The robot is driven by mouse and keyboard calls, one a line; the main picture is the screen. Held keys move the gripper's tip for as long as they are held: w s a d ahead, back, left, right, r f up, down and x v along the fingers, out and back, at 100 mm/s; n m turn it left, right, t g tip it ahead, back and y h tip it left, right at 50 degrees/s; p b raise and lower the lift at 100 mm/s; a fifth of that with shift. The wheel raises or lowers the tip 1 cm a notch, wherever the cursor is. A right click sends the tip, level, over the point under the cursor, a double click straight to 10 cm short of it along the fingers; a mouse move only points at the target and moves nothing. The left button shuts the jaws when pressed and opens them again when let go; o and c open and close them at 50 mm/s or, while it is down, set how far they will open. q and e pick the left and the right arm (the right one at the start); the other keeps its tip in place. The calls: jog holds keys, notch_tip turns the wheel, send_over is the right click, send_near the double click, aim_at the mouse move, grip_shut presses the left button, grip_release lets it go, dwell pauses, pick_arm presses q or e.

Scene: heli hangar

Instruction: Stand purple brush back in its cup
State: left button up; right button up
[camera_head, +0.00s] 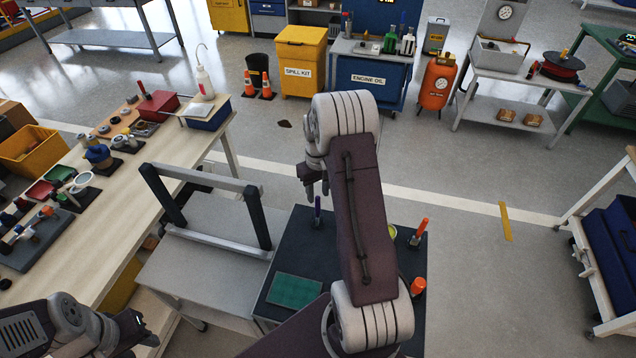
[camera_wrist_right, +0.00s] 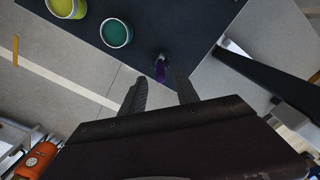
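The purple brush (camera_head: 317,207) shows in the head view as a slim purple shape on the dark mat (camera_head: 300,250); it looks upright there. My right gripper (camera_head: 317,183) is just above it. In the right wrist view the brush (camera_wrist_right: 160,69) shows in the gap between the spread fingertips (camera_wrist_right: 160,77), with no clear contact. A teal cup (camera_wrist_right: 116,32) and a yellow-green cup (camera_wrist_right: 62,7) stand on the mat nearby. I cannot tell whether a cup surrounds the brush's foot. My left gripper (camera_head: 132,338) is at the lower left, its fingers unclear.
An orange-handled tool (camera_head: 420,230) and an orange cup or cap (camera_head: 417,286) are at the mat's right side. A green pad (camera_head: 294,291) lies at the front. A grey frame (camera_head: 205,178) stands left of the mat. A cluttered wooden bench (camera_head: 105,215) is farther left.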

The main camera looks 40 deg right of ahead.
notch_tip(320, 180, up, 9)
jog(key=s+a+f+n+t, duration=0.1)
jog(key=s+a+f, duration=0.2)
jog(key=s+a, duration=1.1)
jog(key=a, duration=0.4)
jog(key=shift+s+a, duration=0.35)
jog(key=shift+a, duration=0.05)
jog(key=shift+s, duration=0.1)
